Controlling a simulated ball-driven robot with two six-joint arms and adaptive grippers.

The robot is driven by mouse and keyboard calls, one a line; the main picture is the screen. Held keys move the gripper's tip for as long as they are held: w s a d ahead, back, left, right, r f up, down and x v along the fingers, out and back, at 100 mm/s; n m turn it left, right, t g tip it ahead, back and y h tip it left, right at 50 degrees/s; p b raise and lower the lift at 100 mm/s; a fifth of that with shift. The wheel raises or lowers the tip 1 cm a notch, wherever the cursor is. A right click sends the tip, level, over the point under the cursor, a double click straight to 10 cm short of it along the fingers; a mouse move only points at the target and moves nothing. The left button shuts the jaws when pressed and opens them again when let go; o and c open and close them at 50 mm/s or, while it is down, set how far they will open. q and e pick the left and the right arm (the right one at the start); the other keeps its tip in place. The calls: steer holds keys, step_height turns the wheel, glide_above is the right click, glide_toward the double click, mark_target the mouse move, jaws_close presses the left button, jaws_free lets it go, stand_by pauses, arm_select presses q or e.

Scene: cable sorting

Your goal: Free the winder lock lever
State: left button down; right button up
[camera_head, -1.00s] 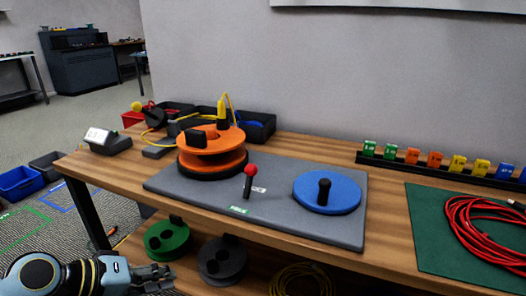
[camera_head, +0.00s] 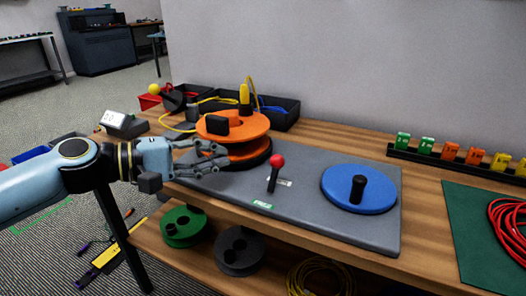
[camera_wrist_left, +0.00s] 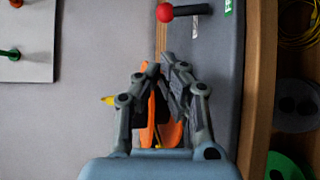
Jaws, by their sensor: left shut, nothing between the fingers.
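The lock lever (camera_head: 272,180) stands on the grey winder plate (camera_head: 312,226); it has a black stem and a red ball knob (camera_head: 277,160). In the left wrist view the knob (camera_wrist_left: 165,12) is at the top edge, beyond my fingertips. An orange spool (camera_head: 240,124) sits on the left of the plate, and a blue disc (camera_head: 338,192) with a black handle sits on the right. My left gripper (camera_head: 224,157) is shut and empty, in front of the spool and left of the lever, apart from the lever. The orange spool also shows behind its fingers in the wrist view (camera_wrist_left: 175,132).
Black bins (camera_head: 280,120) stand behind the spool. Green and dark reels (camera_head: 182,226) and a yellow cable (camera_head: 318,276) lie on the lower shelf. A green mat (camera_head: 465,225) with a red cable lies right. A row of coloured clips (camera_head: 450,150) stands at the back.

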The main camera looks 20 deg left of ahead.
mark_target(274, 175)
steer(key=shift+a, duration=0.1)
arm_select(q)
steer(key=shift+w+d, duration=0.25)
steer(key=shift+w, duration=0.05)
steer(key=x, duration=0.8)
steer(key=shift+d+f, duration=0.1)
steer(key=shift+w+d+f, duration=0.1)
steer(key=shift+w+d, duration=0.25)
steer(key=shift+w, duration=0.1)
arm_select(e)
steer(key=shift+w, duration=0.1)
